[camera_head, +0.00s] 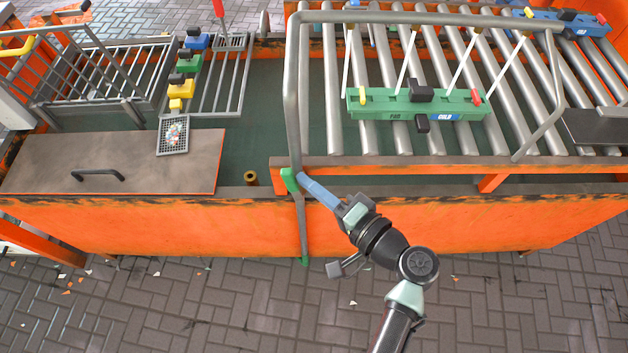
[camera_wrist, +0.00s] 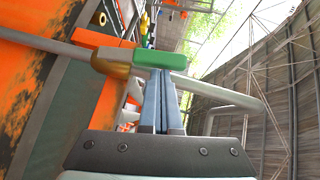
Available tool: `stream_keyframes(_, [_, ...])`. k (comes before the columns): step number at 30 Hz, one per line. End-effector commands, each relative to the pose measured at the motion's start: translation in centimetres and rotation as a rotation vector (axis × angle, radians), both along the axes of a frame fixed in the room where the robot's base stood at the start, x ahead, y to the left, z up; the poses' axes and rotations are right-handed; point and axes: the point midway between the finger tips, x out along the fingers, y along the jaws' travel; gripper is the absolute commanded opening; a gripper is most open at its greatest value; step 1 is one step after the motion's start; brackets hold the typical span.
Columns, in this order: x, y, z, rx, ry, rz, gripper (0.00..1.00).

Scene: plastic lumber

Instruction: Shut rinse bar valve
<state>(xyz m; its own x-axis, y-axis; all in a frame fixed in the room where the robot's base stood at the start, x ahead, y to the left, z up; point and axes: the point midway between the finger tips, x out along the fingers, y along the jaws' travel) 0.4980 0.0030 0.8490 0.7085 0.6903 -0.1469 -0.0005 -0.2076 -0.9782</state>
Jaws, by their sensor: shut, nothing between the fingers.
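The valve's green handle (camera_head: 290,180) is on a grey pipe (camera_head: 292,100) at the tank's front edge. In the wrist view the green handle (camera_wrist: 160,60) joins a brass body (camera_wrist: 112,62) on the pipe. The handle looks roughly in line with the pipe; its exact angle is hard to tell. My gripper (camera_head: 303,180) is shut and empty, its blue fingers just right of the handle. In the wrist view my gripper's tips (camera_wrist: 160,74) meet the handle's lower edge; whether they touch is unclear.
A roller conveyor (camera_head: 450,60) with a green marked bar (camera_head: 420,103) lies at the back right. A grey lid with a black handle (camera_head: 97,174) covers the tank's left. The orange tank wall (camera_head: 150,225) faces me. The paved floor in front is mostly clear.

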Motion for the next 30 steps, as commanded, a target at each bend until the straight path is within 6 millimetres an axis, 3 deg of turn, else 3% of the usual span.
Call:
stream_keyframes(11, [-0.1, 1.8, 0.9, -0.173, -0.001, 0.008, 0.0])
stream_keyframes(30, [-0.2, 6.6, 0.2, -0.778, -0.002, 0.011, 0.0])
